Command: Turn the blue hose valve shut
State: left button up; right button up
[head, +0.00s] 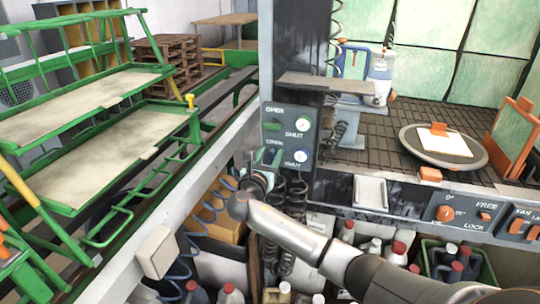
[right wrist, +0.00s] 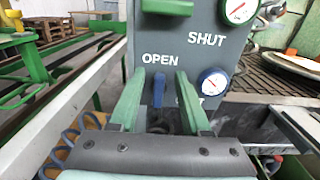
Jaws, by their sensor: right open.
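The blue hose valve handle (right wrist: 158,90) stands upright below the word OPEN on the grey valve panel (right wrist: 203,55) in the right wrist view. My right gripper (right wrist: 159,72) is open, with one green finger to each side of the handle. I cannot tell whether either finger touches it. The lower SHUT label is partly hidden by the right finger. In the head view my right gripper (head: 262,168) is at the lower left of the panel (head: 290,138) and covers part of the blue valve. My left gripper is not in view.
A green valve handle (right wrist: 167,6) lies across the panel above the blue one. A blue-rimmed gauge (right wrist: 212,83) sits close to the right finger. Coiled black hoses (head: 296,195) hang below the panel. Bottles and crates fill the space below the bench. Green racks (head: 100,120) stand left.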

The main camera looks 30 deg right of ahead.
jog(key=shift+c, duration=0.2)
grip_shut()
dwell(0.5)
